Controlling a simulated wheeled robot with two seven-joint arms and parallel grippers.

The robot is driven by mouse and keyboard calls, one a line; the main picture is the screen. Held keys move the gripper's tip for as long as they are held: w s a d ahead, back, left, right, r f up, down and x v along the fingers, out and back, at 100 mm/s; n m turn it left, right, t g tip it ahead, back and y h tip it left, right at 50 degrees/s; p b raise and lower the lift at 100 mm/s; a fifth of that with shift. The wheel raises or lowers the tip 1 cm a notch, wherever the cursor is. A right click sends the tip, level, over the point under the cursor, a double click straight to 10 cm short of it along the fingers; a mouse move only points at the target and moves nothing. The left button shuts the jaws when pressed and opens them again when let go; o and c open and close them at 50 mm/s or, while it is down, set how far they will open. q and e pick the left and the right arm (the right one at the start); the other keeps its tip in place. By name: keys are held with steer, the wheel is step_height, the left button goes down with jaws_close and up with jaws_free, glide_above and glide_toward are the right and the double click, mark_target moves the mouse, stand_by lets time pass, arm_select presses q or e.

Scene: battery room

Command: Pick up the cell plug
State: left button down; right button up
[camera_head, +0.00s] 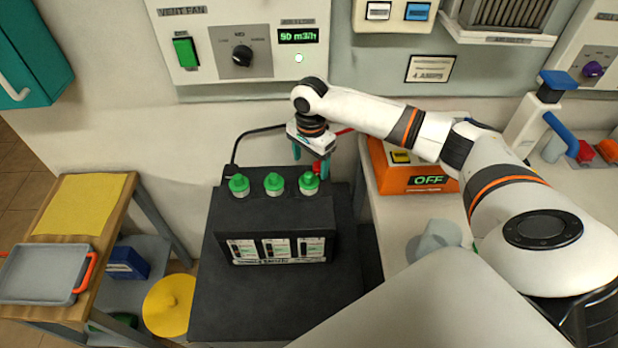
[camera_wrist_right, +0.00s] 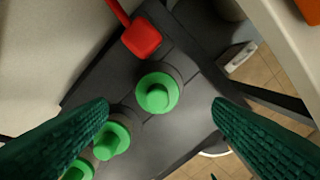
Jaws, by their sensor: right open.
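Three green cell plugs stand in a row on top of the black battery (camera_head: 276,245): a left one (camera_head: 239,185), a middle one (camera_head: 274,183) and a right one (camera_head: 309,183). My right gripper (camera_head: 311,162) is open and empty, above and just behind the right plug. In the right wrist view one plug (camera_wrist_right: 157,93) lies between the green fingers, a little beyond their tips. Another plug (camera_wrist_right: 112,140) shows beside the left finger, and a third is partly hidden at the lower left. My left gripper is not in view.
A red clamp (camera_wrist_right: 141,38) on a red cable sits close to the plug between my fingers. An orange charger (camera_head: 408,170) reading OFF stands on the right bench. A wooden table (camera_head: 120,225) with a grey tray (camera_head: 45,272) is at the left.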

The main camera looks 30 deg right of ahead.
mark_target(309, 174)
step_height(309, 174, down, 3)
steer(key=shift+w+a+r+p, duration=0.1)
steer(key=shift+a+p, duration=0.05)
steer(key=shift+p, duration=0.35)
step_height(309, 174, down, 2)
steer(key=shift+f, duration=0.35)
steer(key=c, duration=0.8)
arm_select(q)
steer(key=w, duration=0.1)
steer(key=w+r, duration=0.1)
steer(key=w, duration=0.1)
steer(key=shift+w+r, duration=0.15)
arm_select(e)
steer(key=shift+c, duration=1.3)
